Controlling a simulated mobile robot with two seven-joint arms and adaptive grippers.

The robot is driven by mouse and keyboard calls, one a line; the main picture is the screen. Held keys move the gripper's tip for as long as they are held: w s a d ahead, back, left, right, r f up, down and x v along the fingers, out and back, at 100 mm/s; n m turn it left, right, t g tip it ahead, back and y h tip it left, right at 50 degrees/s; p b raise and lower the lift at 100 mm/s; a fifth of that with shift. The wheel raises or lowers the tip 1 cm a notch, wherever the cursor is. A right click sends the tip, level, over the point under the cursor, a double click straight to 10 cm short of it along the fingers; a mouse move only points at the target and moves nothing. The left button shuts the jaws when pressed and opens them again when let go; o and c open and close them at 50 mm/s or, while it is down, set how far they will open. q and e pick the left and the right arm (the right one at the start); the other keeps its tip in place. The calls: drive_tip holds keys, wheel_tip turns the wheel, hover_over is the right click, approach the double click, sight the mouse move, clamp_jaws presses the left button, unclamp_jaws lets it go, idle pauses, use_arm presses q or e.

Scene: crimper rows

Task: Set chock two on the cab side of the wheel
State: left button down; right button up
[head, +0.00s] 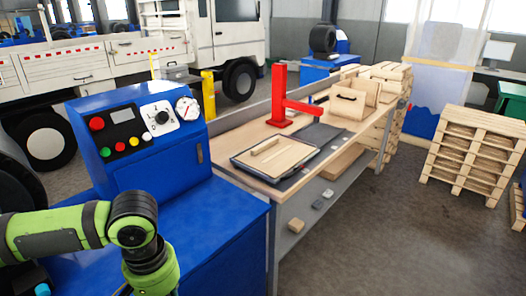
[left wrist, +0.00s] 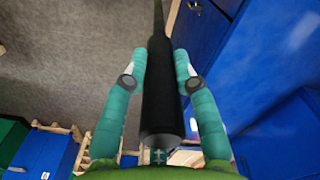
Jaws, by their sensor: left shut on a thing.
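The white truck (head: 180,40) stands at the back left in the head view. Its cab-end wheel (head: 240,80) is on the floor beside a yellow post (head: 208,95). Another wheel (head: 45,142) shows at the left edge. I cannot make out any chock. My left arm crosses the lower left of the head view, with its gripper below the frame. In the left wrist view my left gripper (left wrist: 160,75) has its teal fingers on both sides of a long black cylinder (left wrist: 160,105) and is shut on it. My right gripper is not in view.
A blue control cabinet (head: 140,130) with buttons stands close ahead. To its right is a workbench (head: 225,165) with a red stand (head: 280,95) and wooden pieces. Pallets (head: 475,150) stand at the right. The floor (head: 390,235) between bench and pallets is clear.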

use_arm(q)
drive_tip(key=shift+r, duration=0.15)
idle(0.6)
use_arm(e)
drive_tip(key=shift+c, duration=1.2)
use_arm(q)
drive_tip(key=shift+s, duration=0.1)
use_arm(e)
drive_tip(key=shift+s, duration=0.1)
